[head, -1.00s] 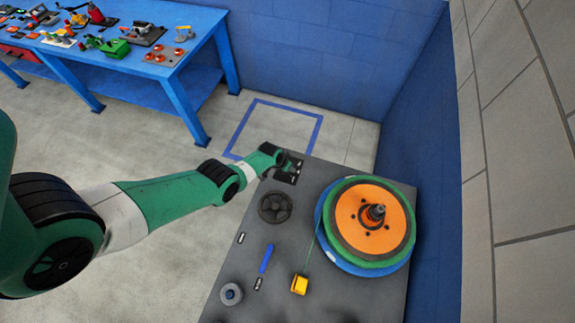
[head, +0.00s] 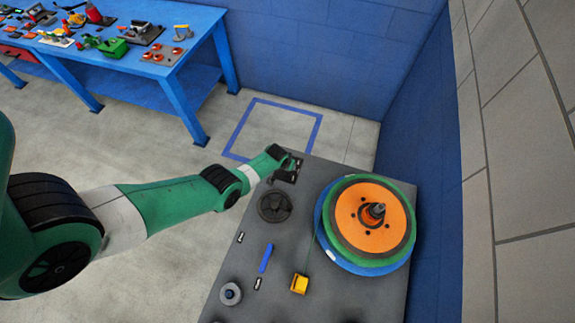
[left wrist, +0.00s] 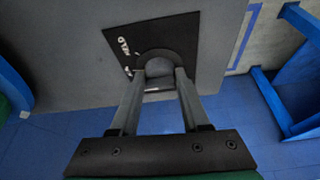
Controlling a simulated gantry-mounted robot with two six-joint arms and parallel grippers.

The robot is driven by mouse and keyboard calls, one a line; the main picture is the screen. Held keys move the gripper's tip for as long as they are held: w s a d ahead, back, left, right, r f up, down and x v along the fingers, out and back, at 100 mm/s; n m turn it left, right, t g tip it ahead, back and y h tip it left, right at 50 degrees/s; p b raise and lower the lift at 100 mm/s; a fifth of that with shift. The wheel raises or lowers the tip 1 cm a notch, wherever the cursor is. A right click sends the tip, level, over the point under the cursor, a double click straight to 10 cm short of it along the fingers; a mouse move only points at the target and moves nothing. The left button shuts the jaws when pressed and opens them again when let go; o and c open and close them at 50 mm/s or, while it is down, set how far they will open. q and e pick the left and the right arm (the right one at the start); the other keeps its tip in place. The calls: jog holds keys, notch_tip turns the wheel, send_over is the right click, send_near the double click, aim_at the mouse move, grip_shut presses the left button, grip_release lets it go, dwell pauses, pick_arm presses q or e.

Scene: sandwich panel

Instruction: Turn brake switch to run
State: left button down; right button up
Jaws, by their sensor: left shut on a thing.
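The brake switch is a dark round knob (left wrist: 158,67) on a black plate (left wrist: 125,38) with white lettering, partly covered and only partly legible, "HELD" being visible. In the head view the plate (head: 294,174) lies at the far left corner of the grey panel (head: 232,265). My left gripper (left wrist: 159,76) is shut on the knob, one finger on each side. In the head view my left gripper (head: 285,164) is at the plate, and its wrist hides much of the knob. The knob's pointer direction cannot be made out. My right gripper is not in view.
A black handwheel (head: 275,206) sits close to the plate. A large orange and green disc (head: 370,222) takes up the panel's right side. A blue lever (head: 265,258), a yellow block (head: 300,284) and a grey knob (head: 231,294) are nearer. A blue bench (head: 150,65) stands far left.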

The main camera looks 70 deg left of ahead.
pick_arm(q)
jog(key=shift+c, duration=1.9)
grip_release()
jog(key=shift+r, duration=0.1)
jog(key=shift+s+r+p, duration=0.1)
jog(key=shift+r+p, duration=0.25)
jog(key=shift+p, duration=0.2)
jog(key=p+v, duration=0.9)
jog(key=v, duration=0.1)
jog(key=shift+s+d+r, duration=0.2)
jog(key=shift+r, duration=0.05)
